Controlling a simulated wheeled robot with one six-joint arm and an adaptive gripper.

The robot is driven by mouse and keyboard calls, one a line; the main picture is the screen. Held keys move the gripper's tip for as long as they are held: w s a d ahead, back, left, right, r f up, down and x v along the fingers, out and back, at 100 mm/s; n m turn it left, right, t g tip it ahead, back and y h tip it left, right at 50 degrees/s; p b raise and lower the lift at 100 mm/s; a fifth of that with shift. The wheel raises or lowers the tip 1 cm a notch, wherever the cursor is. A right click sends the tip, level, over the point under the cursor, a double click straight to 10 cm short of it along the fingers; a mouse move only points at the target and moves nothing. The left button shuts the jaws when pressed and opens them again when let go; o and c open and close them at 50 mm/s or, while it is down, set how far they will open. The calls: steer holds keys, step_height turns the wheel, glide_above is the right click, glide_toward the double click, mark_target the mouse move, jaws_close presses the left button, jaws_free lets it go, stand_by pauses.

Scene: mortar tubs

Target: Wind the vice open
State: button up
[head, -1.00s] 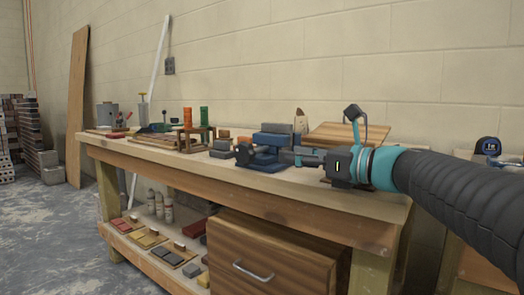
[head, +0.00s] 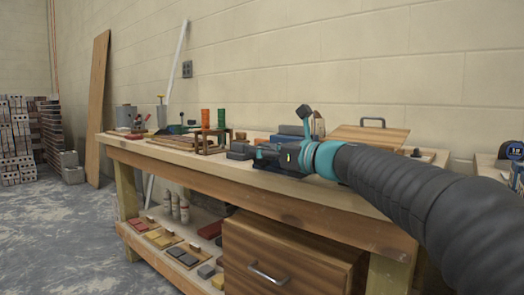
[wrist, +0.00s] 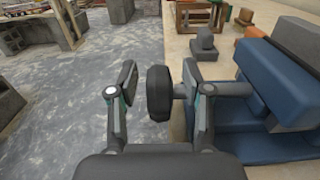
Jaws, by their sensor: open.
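The vice is a blue block with a grey bar on top; its blue side (wrist: 262,100) fills the right of the wrist view. A dark round knob (wrist: 158,94) sticks out from it on a short grey shaft. My gripper (wrist: 160,80) is open with the knob between its fingers. A gap shows between the left finger and the knob; the right finger is close to the shaft, and I cannot tell if it touches. In the head view my gripper (head: 278,157) is in front of the vice (head: 290,131) and hides the knob and much of its body.
Grey blocks (wrist: 205,42) stand beyond the vice.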

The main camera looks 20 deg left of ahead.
steer(key=shift+a, duration=0.1)
jaws_close()
steer(key=shift+r+p, duration=0.3)
steer(key=shift+p, duration=0.65)
